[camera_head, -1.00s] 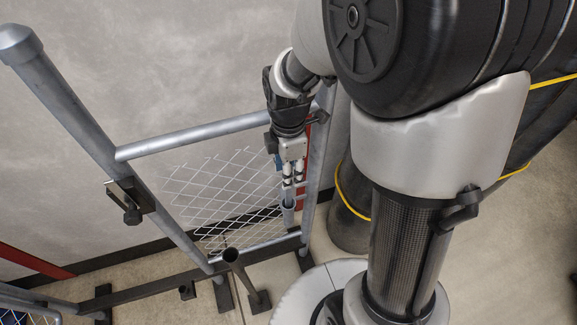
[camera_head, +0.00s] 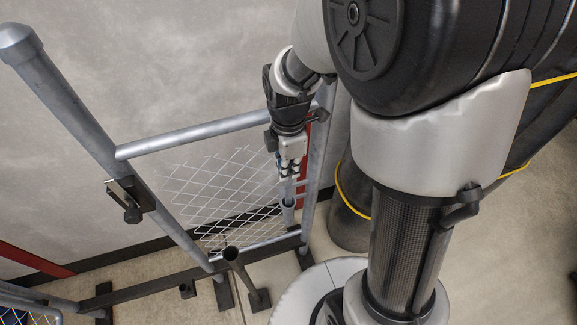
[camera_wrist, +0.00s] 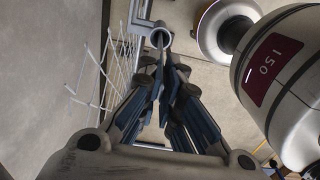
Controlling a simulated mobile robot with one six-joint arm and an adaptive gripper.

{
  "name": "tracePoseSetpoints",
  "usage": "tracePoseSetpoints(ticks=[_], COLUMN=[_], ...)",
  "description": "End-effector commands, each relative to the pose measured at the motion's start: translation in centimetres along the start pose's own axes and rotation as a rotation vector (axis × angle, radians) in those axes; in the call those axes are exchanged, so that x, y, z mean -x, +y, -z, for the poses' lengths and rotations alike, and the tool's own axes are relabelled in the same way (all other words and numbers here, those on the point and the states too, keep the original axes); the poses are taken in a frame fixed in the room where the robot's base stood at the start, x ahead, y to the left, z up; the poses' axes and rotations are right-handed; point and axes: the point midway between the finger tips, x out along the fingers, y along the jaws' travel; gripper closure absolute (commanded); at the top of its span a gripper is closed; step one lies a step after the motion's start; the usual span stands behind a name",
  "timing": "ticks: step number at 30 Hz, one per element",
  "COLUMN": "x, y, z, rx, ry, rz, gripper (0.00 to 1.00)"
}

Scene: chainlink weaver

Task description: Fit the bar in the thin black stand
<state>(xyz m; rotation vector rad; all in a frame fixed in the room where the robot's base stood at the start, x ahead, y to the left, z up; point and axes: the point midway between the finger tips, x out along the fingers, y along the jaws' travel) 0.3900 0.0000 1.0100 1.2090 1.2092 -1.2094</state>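My gripper (camera_head: 289,170) points down beside the right upright of the grey metal fence frame (camera_head: 313,170). I cannot tell whether this is the bar. A thin dark stand with an open tubular top (camera_head: 232,256) stands on the floor, left of and below my gripper. No separate loose bar can be made out clearly.
Wire mesh (camera_head: 225,195) hangs in the frame, left of my gripper. A top rail (camera_head: 190,135) and a thick left post (camera_head: 75,110) with a black clamp (camera_head: 130,200) border it. A dark floor rail (camera_head: 160,286) runs below. A grey wall is behind.

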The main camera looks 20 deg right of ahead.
Motion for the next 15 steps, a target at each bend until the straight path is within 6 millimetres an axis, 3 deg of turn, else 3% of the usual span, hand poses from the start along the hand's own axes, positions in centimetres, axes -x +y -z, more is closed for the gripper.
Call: tracePoseSetpoints(ticks=[8, 15], x=[1.9, 5.2], y=[0.0, 0.1], z=[0.0, 0.0], rx=[0.0, 0.0], ry=[0.0, 0.0], rz=[-0.001, -0.002], gripper=[1.0, 1.0])
